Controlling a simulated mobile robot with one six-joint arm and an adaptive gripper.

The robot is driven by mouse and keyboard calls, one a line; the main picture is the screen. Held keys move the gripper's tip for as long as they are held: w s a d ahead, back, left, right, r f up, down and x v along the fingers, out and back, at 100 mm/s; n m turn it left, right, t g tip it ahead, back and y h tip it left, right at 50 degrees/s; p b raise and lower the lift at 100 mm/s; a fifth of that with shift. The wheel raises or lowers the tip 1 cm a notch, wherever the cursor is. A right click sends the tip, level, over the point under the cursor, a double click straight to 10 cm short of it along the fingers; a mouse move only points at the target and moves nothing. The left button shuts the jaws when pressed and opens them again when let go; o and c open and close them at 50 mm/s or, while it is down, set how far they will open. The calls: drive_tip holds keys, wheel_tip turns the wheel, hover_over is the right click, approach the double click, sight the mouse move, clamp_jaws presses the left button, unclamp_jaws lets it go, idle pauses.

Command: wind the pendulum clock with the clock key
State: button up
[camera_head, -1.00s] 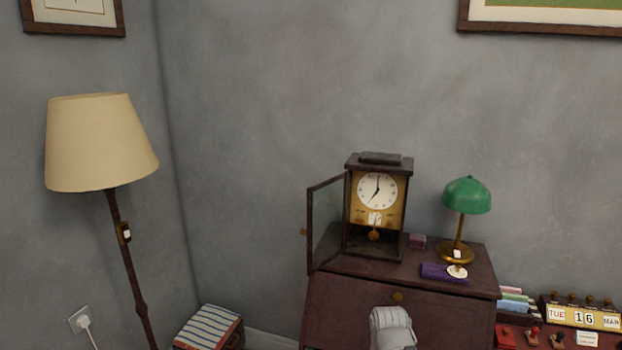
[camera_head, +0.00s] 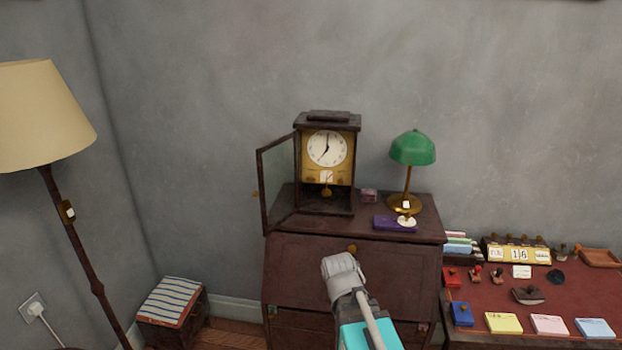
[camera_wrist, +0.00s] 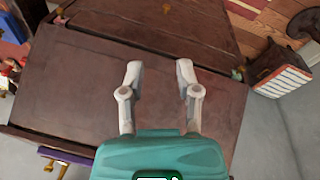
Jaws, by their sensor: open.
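The pendulum clock (camera_head: 327,165) stands upright on the dark wooden bureau (camera_head: 340,262) in the head view. Its glass door (camera_head: 278,185) is swung open to the left, showing the white dial, brass front and pendulum bob. I cannot make out the clock key for certain. A small brass piece with a round white tag (camera_head: 406,221) lies by the purple case (camera_head: 393,223), right of the clock. The purple case also shows at the lower left of the wrist view (camera_wrist: 68,155). My gripper (camera_wrist: 158,72) is open and empty, over the bureau's dark wood.
A green-shaded lamp (camera_head: 412,150) stands behind the purple case, with a small pinkish box (camera_head: 369,196) beside the clock. A red-topped desk (camera_head: 560,300) with stamps and notepads is at right. A floor lamp (camera_head: 75,225) and striped stool (camera_head: 172,302) are at left.

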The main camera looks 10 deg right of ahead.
drive_tip(key=w+d+r+n+t+h, duration=0.1)
drive_tip(key=w+d+r+t+h, duration=0.25)
drive_tip(key=w, duration=0.65)
drive_tip(key=n+t, duration=1.1)
drive_tip(key=t, duration=0.2)
approach(311, 180)
drive_tip(key=v, duration=0.5)
drive_tip(key=shift+w+a+r+g, duration=0.15)
drive_tip(key=shift+w+r+g, duration=0.1)
drive_tip(key=shift+w, duration=0.05)
drive_tip(key=shift+w, duration=0.2)
drive_tip(key=x, duration=1.3)
drive_tip(key=shift+w+d, duration=0.15)
drive_tip(key=shift+d, duration=0.1)
clamp_jaws()
